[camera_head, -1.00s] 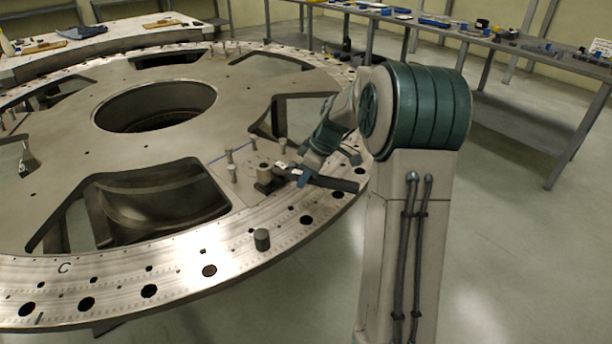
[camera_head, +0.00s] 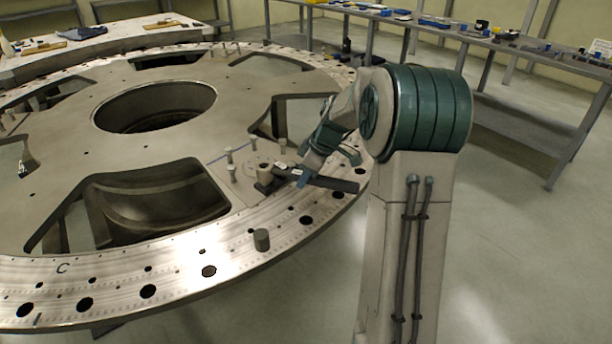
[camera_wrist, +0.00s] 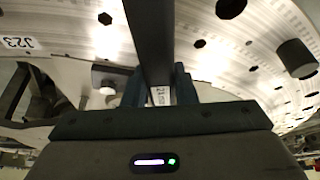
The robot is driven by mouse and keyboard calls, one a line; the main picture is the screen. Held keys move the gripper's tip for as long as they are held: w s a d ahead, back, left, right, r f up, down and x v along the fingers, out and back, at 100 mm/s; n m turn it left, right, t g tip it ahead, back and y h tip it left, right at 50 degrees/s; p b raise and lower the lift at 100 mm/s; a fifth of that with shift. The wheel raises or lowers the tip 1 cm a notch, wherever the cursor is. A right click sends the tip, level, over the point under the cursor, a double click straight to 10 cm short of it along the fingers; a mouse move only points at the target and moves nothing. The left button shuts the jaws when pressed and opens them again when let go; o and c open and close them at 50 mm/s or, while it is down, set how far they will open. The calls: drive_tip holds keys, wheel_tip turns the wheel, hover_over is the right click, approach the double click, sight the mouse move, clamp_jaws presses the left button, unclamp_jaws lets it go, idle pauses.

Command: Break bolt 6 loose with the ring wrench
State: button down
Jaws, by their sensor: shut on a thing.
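My gripper (camera_head: 307,177) is shut on the dark handle of the ring wrench (camera_head: 335,183), above the turret plate (camera_head: 232,222). The handle also shows in the wrist view (camera_wrist: 150,35), running up out of the picture between the fingers (camera_wrist: 160,90). In the head view the wrench's left end is at a short pale cylinder (camera_head: 264,175); whether the ring sits fully around it is too small to tell. Several upright bolts (camera_head: 230,155) stand near it. I cannot read which one is bolt 6. The wrench's ring end is out of the wrist view.
A loose-looking grey cylinder (camera_head: 261,240) stands on the plate's rim. The plate has large openings (camera_head: 150,205) and several rim holes. A long bench (camera_head: 480,40) with tools stands at the back right; the floor between is clear.

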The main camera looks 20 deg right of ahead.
drive_tip(key=shift+f+b, duration=0.6)
drive_tip(key=shift+b, duration=0.25)
idle(0.7)
drive_tip(key=shift+w+d+n+g+y+p, duration=0.15)
drive_tip(key=shift+w+d+n+p, duration=0.15)
drive_tip(key=shift+w+n, duration=0.25)
drive_tip(key=shift+w+d+n+g+y+p, duration=0.15)
drive_tip(key=shift+w+d+n+p, duration=0.2)
drive_tip(key=shift+n, duration=0.2)
idle(0.4)
drive_tip(key=shift+w+d+n+g+p, duration=0.25)
drive_tip(key=shift+w+n+p, duration=0.2)
drive_tip(key=shift+w+n, duration=0.15)
drive_tip(key=shift+w+d+n+g+p, duration=0.2)
drive_tip(key=shift+w+n+p, duration=0.25)
drive_tip(key=shift+w+n, duration=0.15)
idle(0.7)
